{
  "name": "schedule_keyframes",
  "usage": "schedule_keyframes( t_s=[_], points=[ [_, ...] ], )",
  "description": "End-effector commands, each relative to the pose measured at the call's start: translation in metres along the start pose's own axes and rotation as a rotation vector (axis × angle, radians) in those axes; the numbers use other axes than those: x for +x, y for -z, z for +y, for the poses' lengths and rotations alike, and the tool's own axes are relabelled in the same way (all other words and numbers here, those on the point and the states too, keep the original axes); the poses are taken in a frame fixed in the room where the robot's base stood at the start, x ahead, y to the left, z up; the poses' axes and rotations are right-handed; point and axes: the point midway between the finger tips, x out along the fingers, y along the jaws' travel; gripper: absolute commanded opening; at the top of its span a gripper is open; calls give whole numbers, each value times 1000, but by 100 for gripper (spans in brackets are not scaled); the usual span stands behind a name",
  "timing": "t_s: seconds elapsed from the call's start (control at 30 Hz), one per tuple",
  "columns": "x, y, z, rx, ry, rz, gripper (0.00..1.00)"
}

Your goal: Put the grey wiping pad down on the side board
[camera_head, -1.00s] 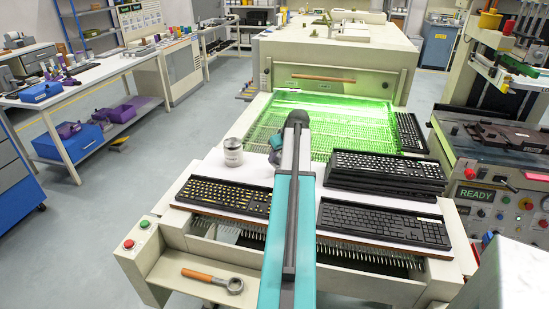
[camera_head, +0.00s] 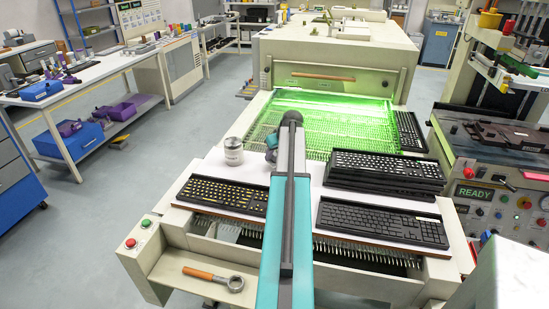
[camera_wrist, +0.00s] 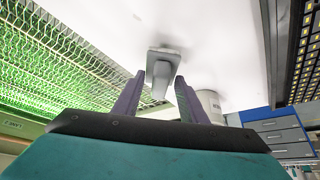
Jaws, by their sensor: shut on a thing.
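The grey wiping pad (camera_wrist: 166,53) shows in the wrist view as a small plate with a stubby handle. My gripper (camera_wrist: 164,88) has its two purple fingers on either side of that handle and is shut on it. The pad is over the white side board (camera_wrist: 217,50), with a faint shadow beside it; I cannot tell whether it touches. In the head view the white board (camera_head: 214,166) lies between the keyboards and the green-lit mesh. There my arm hides the pad and most of the gripper.
A grey-white tin (camera_head: 233,151) stands close to the gripper, and also shows in the wrist view (camera_wrist: 209,103). A yellow-marked keyboard (camera_head: 223,194) lies in front. A keyboard stack (camera_head: 387,172) and a single keyboard (camera_head: 382,222) are right. The green-lit mesh belt (camera_head: 330,125) is behind.

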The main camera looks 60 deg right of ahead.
Motion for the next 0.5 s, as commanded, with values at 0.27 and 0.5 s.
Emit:
schedule_keyframes(
  t_s=[0.27,0.5],
  points=[
    [16,-9,0,0,0,1,7],
    [17,-10,0,0,-1,2,7]
  ],
)
